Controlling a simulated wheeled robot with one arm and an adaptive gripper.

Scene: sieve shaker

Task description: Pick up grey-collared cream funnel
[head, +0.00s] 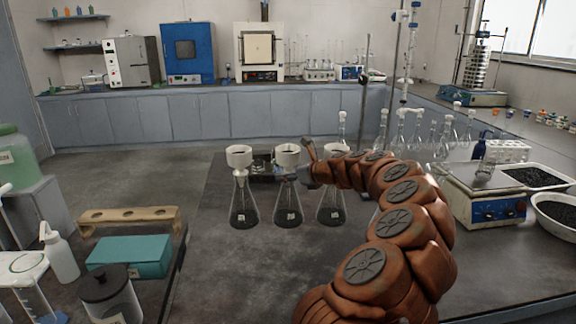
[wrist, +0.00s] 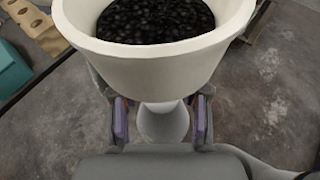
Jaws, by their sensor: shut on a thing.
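A cream funnel (head: 287,154) is over the middle one of three conical flasks (head: 288,207) with dark contents. In the wrist view the funnel (wrist: 160,52) is large and close, its bowl holding black granules. Its grey collar (wrist: 162,122) lies between the two fingers of my gripper (wrist: 161,118), which is shut on it. In the head view my gripper (head: 288,175) reaches in from the right at the funnel's neck. I cannot tell whether the stem is still inside the flask.
Another cream funnel (head: 239,155) sits on the left flask (head: 243,205); a third (head: 328,146) is partly behind my arm above the right flask (head: 331,208). A wooden rack (head: 128,217) and teal box (head: 128,256) stand left; a balance (head: 485,195) stands right.

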